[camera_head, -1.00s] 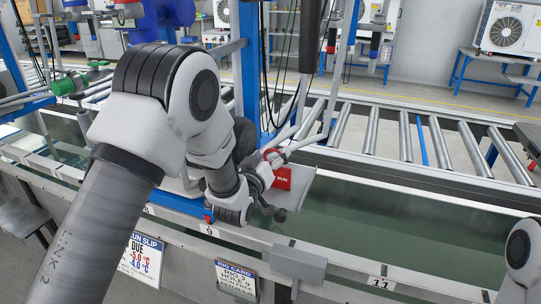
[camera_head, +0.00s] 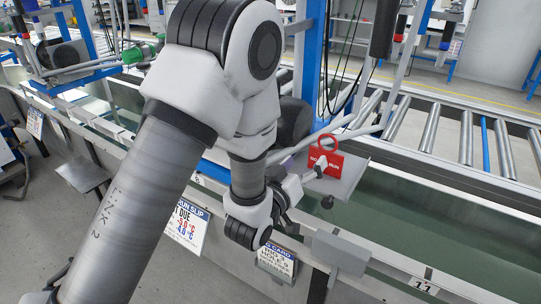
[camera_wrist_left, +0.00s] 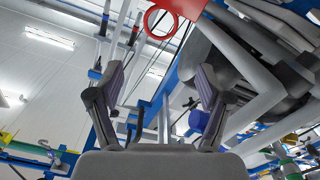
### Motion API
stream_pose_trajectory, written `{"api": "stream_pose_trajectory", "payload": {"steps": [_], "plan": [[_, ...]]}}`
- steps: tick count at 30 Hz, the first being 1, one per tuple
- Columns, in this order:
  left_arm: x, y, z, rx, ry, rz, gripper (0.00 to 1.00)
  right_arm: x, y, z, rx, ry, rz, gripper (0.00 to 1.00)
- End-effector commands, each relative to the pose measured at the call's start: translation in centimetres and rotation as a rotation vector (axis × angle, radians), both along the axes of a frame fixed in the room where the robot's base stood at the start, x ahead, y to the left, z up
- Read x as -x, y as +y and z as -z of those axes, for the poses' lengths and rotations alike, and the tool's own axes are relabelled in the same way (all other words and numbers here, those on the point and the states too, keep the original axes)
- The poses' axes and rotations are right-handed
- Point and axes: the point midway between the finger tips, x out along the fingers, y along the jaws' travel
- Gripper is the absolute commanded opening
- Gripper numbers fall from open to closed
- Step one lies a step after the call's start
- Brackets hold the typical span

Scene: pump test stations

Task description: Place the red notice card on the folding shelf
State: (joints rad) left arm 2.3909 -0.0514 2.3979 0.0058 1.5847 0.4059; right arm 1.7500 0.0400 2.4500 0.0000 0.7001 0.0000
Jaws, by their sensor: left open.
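The red notice card (camera_head: 332,161), with a red ring (camera_head: 329,141) at its top, stands upright at a flat grey plate that looks like the folding shelf (camera_head: 352,176). Whether its lower edge rests there is partly hidden. My left gripper (camera_head: 312,180) is beside the card's left side, and part of it covers some of the lettering. In the left wrist view the gripper (camera_wrist_left: 158,78) has its fingers spread with nothing between them. The card (camera_wrist_left: 182,7) and ring (camera_wrist_left: 161,21) show beyond the fingertips at the top. My right gripper is not in view.
Blue posts and hanging cables (camera_head: 325,75) rise just behind the shelf. A roller conveyor (camera_head: 430,128) runs behind a long tank (camera_head: 420,225). A grey plate (camera_head: 340,250) and a white sign (camera_head: 277,262) are at the tank's front.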

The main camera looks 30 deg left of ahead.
Motion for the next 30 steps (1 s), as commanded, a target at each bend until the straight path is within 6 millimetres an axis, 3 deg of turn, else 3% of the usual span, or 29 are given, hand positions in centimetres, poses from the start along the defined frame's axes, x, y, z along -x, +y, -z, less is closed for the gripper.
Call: {"api": "stream_pose_trajectory", "payload": {"steps": [2,5,8,11,12,14,15,17,19,22,30], "plan": [[0.0,0.0,0.1,-0.001,0.003,0.0,0.78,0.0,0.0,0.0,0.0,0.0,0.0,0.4],[0.3,0.2,2.6,-0.015,0.077,-0.003,0.78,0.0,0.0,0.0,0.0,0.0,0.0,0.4],[2.1,0.6,9.7,-0.063,0.289,-0.007,0.78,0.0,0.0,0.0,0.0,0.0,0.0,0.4],[7.0,1.2,19.7,-0.133,0.62,0.013,0.78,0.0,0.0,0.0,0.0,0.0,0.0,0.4],[9.9,1.4,23.7,-0.163,0.766,0.032,0.78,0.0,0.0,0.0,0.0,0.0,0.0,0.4],[14.9,1.7,28.6,-0.202,0.977,0.068,0.78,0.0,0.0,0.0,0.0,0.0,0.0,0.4],[18.3,1.8,31.3,-0.223,1.108,0.097,0.78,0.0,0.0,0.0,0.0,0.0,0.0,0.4],[23.2,1.9,34.1,-0.249,1.279,0.145,0.78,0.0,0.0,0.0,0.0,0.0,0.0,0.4],[27.7,1.9,36.0,-0.265,1.428,0.192,0.78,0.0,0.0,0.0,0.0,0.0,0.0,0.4],[31.2,2.0,37.0,-0.274,1.541,0.234,0.78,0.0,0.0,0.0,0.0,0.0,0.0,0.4],[31.7,2.0,37.2,-0.277,1.559,0.242,0.78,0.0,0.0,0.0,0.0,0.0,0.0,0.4]]}}
